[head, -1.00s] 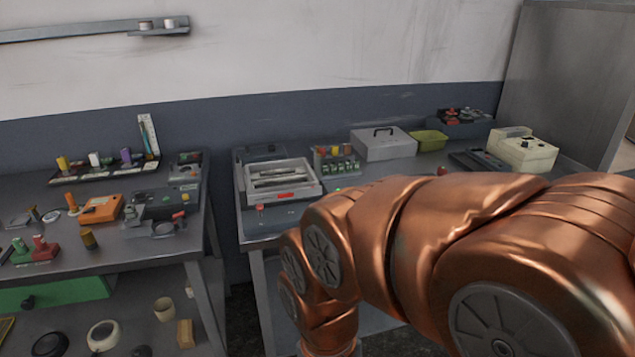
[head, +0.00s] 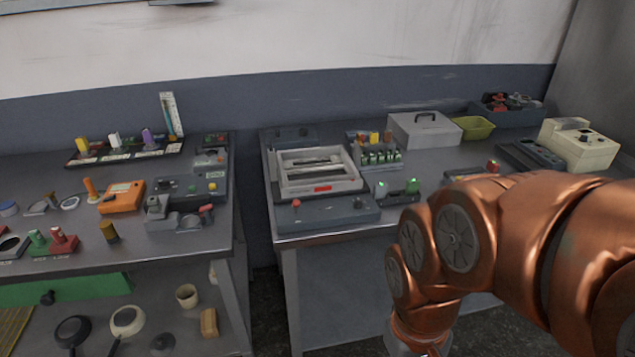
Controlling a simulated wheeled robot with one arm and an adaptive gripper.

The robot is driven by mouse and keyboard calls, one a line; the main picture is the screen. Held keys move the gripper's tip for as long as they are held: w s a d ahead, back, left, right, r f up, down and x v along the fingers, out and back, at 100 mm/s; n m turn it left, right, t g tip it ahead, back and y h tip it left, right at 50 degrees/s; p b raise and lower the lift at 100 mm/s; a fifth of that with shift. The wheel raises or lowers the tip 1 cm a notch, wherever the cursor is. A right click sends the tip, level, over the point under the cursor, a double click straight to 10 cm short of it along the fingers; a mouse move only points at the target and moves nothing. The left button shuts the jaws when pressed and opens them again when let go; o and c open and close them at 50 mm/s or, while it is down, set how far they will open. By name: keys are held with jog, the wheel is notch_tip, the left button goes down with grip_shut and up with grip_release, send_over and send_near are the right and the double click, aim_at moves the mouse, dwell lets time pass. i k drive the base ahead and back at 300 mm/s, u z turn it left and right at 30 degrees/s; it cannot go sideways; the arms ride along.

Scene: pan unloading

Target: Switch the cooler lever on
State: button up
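No label readable here tells me which control is the cooler lever. A grey device with a pale open frame (head: 282,180) stands at the left end of the right table. Its front panel (head: 328,214) has a small red-topped knob (head: 296,203) at the left and a dark knob (head: 357,202) at the right. Right of it, a small dark box (head: 383,195) carries a green part and a lit green spot. My copper arm comes in from the right, in front of the right table. Its lower end is cut off at the bottom edge, and my gripper is out of view.
The right table (head: 338,233) also holds a grey case (head: 424,131), a yellow-green bin (head: 473,127) and a cream machine (head: 577,146). The left table (head: 85,262) is crowded with small devices, including an orange box (head: 121,198). A narrow gap separates the tables.

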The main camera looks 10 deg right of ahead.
aim_at(296, 204)
jog(key=u, duration=2)
jog(key=k, duration=0.5)
jog(key=z, duration=0.15)
